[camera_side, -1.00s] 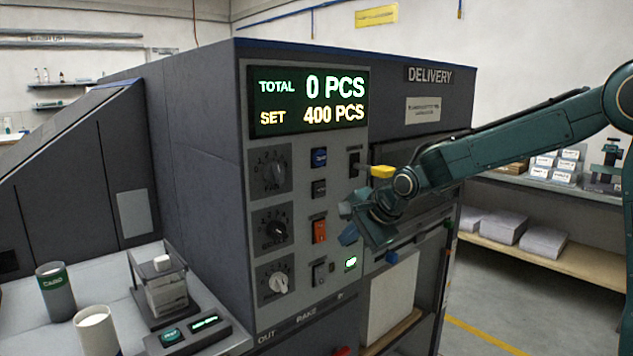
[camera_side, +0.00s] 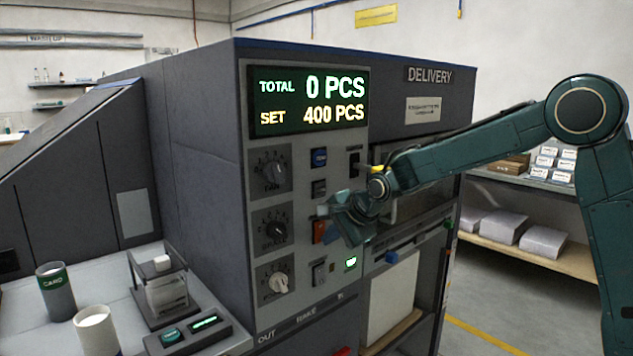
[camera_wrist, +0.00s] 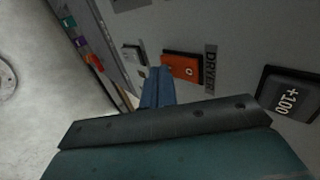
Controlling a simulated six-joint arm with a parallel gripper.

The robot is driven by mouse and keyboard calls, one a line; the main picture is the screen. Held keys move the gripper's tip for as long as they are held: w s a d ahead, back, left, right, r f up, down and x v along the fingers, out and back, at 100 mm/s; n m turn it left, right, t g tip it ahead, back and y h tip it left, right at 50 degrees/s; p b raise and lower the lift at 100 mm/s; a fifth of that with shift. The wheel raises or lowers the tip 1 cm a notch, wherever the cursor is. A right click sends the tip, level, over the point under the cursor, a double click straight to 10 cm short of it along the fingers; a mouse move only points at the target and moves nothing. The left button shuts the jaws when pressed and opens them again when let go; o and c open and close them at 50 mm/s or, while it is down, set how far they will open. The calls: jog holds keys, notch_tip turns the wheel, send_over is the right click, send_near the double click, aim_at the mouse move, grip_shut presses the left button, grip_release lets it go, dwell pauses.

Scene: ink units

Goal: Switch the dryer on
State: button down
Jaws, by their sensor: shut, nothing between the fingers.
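The dryer switch is an orange rocker on the grey control panel. It shows in the wrist view (camera_wrist: 182,67) beside a "DRYER" label (camera_wrist: 210,68). In the side view the orange switch (camera_side: 320,230) is partly hidden by my gripper (camera_side: 322,212). My gripper is shut and empty, its fingertips close in front of the panel at this switch. In the wrist view the blue fingers (camera_wrist: 156,88) point at the near edge of the orange rocker; I cannot tell whether they touch it.
A dark "+100" button (camera_wrist: 290,95) lies right of the rocker in the wrist view. Three knobs (camera_side: 271,171) line the panel's left side. A lit display (camera_side: 308,102) reads 0 PCS total, 400 PCS set. A green light (camera_side: 350,263) glows below my gripper. A yellow-tipped lever (camera_side: 376,169) projects above it.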

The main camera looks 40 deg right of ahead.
jog(key=shift+f, duration=0.1)
jog(key=shift+w+f+t, duration=0.1)
jog(key=shift+w+t, duration=0.1)
jog(key=shift+t, duration=0.6)
jog(key=shift+w+f+t, duration=0.1)
jog(key=shift+w+t, duration=0.1)
jog(key=shift+t, duration=0.6)
jog(key=shift+r, duration=0.1)
